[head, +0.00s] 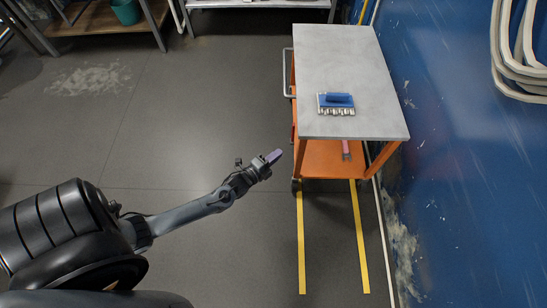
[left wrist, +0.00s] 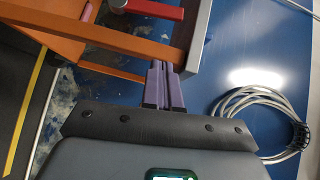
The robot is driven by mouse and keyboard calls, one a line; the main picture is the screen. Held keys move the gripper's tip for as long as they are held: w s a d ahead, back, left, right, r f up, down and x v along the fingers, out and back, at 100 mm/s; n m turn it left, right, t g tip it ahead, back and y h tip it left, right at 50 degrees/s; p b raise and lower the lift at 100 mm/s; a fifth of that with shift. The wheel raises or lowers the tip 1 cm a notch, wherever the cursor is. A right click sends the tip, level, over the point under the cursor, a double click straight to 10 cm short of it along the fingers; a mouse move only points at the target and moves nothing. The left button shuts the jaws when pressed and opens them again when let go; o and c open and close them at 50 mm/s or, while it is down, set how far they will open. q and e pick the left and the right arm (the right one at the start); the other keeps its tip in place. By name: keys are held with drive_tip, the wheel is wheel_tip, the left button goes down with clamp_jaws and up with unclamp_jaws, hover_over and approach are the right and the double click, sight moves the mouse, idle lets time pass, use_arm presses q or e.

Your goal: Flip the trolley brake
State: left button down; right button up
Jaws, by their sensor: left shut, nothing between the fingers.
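The trolley (head: 352,85) has a grey top and an orange frame. It stands to the right of centre in the head view, beside the blue wall. Its orange frame (left wrist: 110,38) crosses the top left of the left wrist view. I cannot make out the brake for certain. A dark caster (head: 296,186) shows at the trolley's near left corner. My left gripper (head: 274,157) has purple fingers, shut and empty, just left of the trolley's lower shelf. In the left wrist view the fingers (left wrist: 163,86) point toward the orange frame. My right gripper is not in view.
Yellow floor lines (head: 301,240) run toward me from the trolley. A hose coil (head: 520,60) hangs on the wall.

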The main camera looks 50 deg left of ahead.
use_arm(q)
drive_tip(key=b, duration=0.3)
approach(293, 134)
drive_tip(key=w+d+r, duration=0.1)
drive_tip(key=w+d, duration=0.2)
drive_tip(key=w, duration=0.1)
drive_tip(key=shift+w+a+b, duration=1.2)
drive_tip(key=shift+w+a, duration=0.1)
drive_tip(key=shift+a, duration=0.1)
